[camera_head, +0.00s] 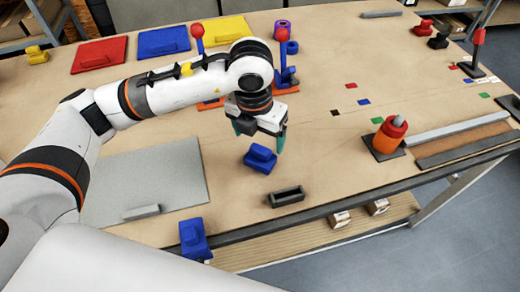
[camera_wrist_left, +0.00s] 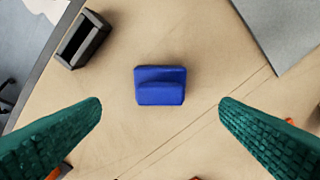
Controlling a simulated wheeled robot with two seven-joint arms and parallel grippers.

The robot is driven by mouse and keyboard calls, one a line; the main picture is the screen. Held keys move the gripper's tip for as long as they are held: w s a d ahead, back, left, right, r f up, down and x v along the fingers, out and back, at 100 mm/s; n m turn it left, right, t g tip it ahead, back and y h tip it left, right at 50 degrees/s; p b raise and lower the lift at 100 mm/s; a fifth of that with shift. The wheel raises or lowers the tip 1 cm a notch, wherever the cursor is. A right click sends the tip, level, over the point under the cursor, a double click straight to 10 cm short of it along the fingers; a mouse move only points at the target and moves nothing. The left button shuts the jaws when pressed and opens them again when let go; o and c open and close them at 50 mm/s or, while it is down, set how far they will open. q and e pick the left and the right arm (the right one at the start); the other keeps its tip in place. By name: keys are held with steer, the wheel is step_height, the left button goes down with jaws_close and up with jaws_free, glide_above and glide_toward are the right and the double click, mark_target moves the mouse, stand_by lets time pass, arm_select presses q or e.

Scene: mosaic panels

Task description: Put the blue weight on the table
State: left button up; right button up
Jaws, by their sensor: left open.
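A blue weight (camera_head: 260,158), a block with a raised grip on top, sits on the wooden table (camera_head: 330,140) near the front middle. In the left wrist view the blue weight (camera_wrist_left: 160,86) lies between my fingertips in the picture and appears apart from both. My left gripper (camera_head: 260,136) is open, empty and pointing down just above and behind the weight. Its green fingers frame the left wrist view (camera_wrist_left: 160,108). A second blue object (camera_head: 194,240) is at the table's front edge, farther left. My right gripper is not in view.
A dark open-topped holder (camera_head: 286,196) stands just in front of the weight. A grey panel (camera_head: 150,185) lies to the left. An orange and red stack (camera_head: 389,135) stands to the right. Red, blue and yellow panels (camera_head: 164,41) lie at the back. Bare table surrounds the weight.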

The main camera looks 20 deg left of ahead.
arm_select(q)
steer(key=shift+s+r, duration=0.2)
steer(key=shift+r, duration=1.7)
